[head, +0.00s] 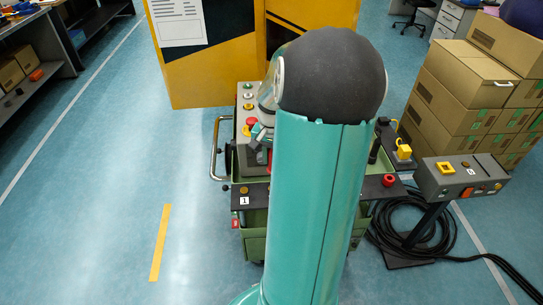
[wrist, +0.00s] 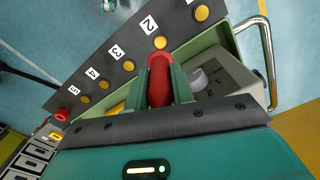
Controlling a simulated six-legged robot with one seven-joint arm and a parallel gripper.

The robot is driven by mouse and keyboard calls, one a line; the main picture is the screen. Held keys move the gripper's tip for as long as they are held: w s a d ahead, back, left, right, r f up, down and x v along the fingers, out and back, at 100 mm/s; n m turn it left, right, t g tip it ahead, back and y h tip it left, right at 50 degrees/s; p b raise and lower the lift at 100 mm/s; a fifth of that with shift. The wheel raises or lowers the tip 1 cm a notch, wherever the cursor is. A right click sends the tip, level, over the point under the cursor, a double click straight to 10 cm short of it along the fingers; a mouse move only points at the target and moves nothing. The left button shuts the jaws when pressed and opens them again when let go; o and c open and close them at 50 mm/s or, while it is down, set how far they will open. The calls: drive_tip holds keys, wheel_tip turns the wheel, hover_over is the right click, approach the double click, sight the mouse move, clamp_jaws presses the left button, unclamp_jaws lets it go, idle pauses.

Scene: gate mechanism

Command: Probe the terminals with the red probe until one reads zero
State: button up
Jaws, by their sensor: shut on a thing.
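My gripper (wrist: 160,85) is shut on the red probe (wrist: 159,78) in the wrist view. The probe's far end is right at the round brass terminal (wrist: 160,42) by the label 2; I cannot tell whether they touch. More brass terminals line the dark strip (wrist: 140,46), by labels 3 (wrist: 116,52), 4 (wrist: 91,73) and 5 (wrist: 74,90), and another terminal (wrist: 201,13) is at the top. In the head view my arm hides the probe and most of the strip; label 1 (head: 244,201) shows at its left end. No reading is legible.
The green cart (head: 253,219) has a metal handle (head: 216,150) on its left. A grey box with a dial (wrist: 232,84) sits inside it. A control pedestal (head: 461,177), black cables (head: 425,228) and stacked cartons (head: 470,85) stand right.

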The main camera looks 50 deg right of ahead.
drive_tip(key=shift+f, duration=2.9)
drive_tip(key=shift+f, duration=0.45)
drive_tip(key=shift+r, duration=0.1)
drive_tip(key=shift+r, duration=2.45)
